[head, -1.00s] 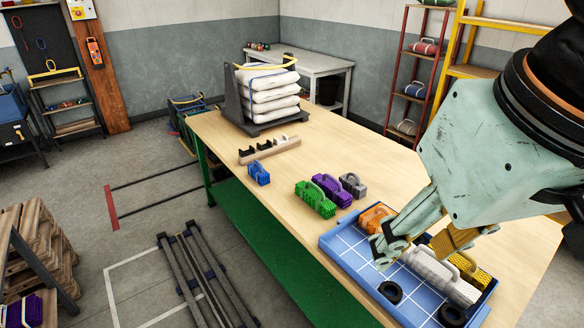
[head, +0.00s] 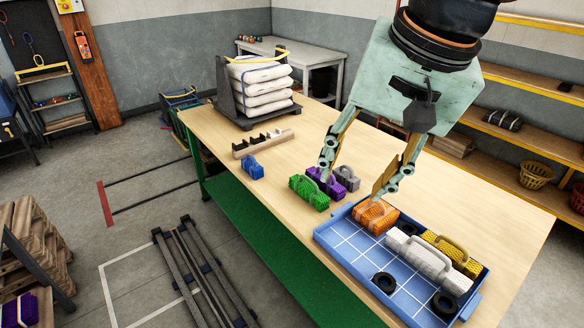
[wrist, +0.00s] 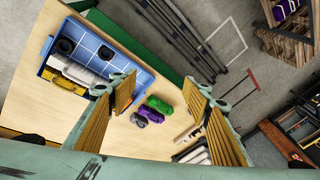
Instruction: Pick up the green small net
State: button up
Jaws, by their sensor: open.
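The green small net (head: 309,193) is a bundle with a loop handle, resting on the wooden table left of the blue tray. In the wrist view the green net (wrist: 158,103) lies below, in the gap between my fingers. My gripper (head: 352,182) is open and empty, above the table. Its left finger overlaps the area by the green net and the purple net in the head view. In the wrist view my gripper (wrist: 160,90) shows both fingers wide apart. No contact with the net can be made out.
A purple net (head: 326,187) and a grey net (head: 347,178) lie close beside the green one. A blue net (head: 252,168) stands apart to the left. The blue tray (head: 340,252) holds orange, white and yellow nets and black rings. A wooden rack (head: 263,144) and stacked white sacks (head: 265,85) stand behind.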

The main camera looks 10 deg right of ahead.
jog(key=w+f+m, duration=0.3)
jog(key=w+m, duration=0.3)
jog(key=w, duration=1)
jog(key=m+p, duration=0.3)
jog(key=m, duration=1.6)
send_over(312, 182)
jog(key=s+d, duration=0.2)
jog(key=s, duration=0.1)
notch_tip(312, 182, down, 31)
jog(key=shift+w+a+y, duration=0.15)
jog(key=shift+a+y, duration=0.05)
jog(key=shift+y, duration=0.2)
jog(key=shift+f, duration=0.15)
jog(key=shift+b+x, duration=1.15)
jog(key=shift+x, duration=3.05)
jog(key=shift+w+a, duration=0.1)
jog(key=shift+w, duration=0.05)
